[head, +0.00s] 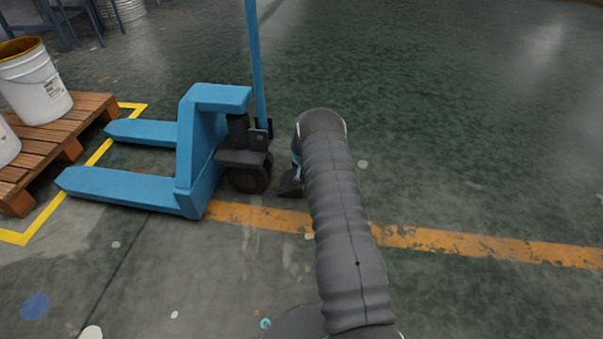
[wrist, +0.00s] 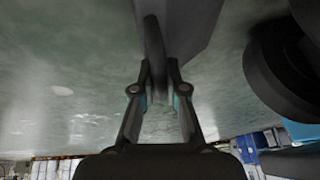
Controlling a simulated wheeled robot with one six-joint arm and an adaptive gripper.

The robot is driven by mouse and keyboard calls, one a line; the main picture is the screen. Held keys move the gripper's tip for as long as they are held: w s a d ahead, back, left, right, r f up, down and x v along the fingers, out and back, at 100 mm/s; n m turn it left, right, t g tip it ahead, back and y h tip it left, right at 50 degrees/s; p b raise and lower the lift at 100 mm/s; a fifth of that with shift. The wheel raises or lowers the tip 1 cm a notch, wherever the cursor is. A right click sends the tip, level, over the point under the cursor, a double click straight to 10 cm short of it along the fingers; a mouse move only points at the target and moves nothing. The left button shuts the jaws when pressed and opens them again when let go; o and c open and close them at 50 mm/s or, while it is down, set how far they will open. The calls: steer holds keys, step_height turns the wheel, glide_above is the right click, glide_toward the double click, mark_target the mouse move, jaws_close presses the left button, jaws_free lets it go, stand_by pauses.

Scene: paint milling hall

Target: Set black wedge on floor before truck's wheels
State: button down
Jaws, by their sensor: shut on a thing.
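The black wedge (head: 291,186) shows as a small dark shape just right of the truck's wheels (head: 248,176), with a gap of floor between them. In the wrist view the wedge (wrist: 190,28) is at the top centre, and its upright grip piece is between my fingertips. My gripper (wrist: 159,68) is shut on that piece; in the head view my arm hides most of the gripper. A dark wheel (wrist: 283,68) is at the right of the wrist view, apart from the wedge. I cannot tell whether the wedge touches the floor. The blue pallet truck (head: 195,150) stands with its forks pointing left.
A wooden pallet (head: 75,122) with white buckets (head: 38,85) stands at the left, beside yellow floor tape (head: 98,152). A worn orange line (head: 450,243) crosses the floor. The floor at the right is clear. The truck's blue handle (head: 256,60) rises near my arm.

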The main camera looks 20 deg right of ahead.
steer(key=shift+f, duration=0.45)
steer(key=c, duration=1.2)
jaws_free()
steer(key=s+a+r+n, duration=0.1)
steer(key=s+a+r, duration=0.4)
steer(key=r, duration=0.9)
steer(key=s+a+r+n+p, duration=0.1)
steer(key=s+a+r, duration=0.45)
steer(key=r, duration=0.85)
steer(key=s+a+r+n, duration=0.1)
steer(key=s+a+r, duration=0.2)
steer(key=s+r, duration=0.8)
steer(key=s+a+r+n+t+y, duration=0.1)
steer(key=s+a+r, duration=0.2)
steer(key=s+r, duration=0.35)
steer(key=s+a+r+n, duration=0.1)
steer(key=s+a+r, duration=0.2)
steer(key=s+r, duration=0.35)
steer(key=s+a+f+n, duration=0.1)
steer(key=s+a+n, duration=0.1)
steer(key=s, duration=1.3)
steer(key=shift+a+y, duration=0.4)
steer(key=shift+a, duration=0.25)
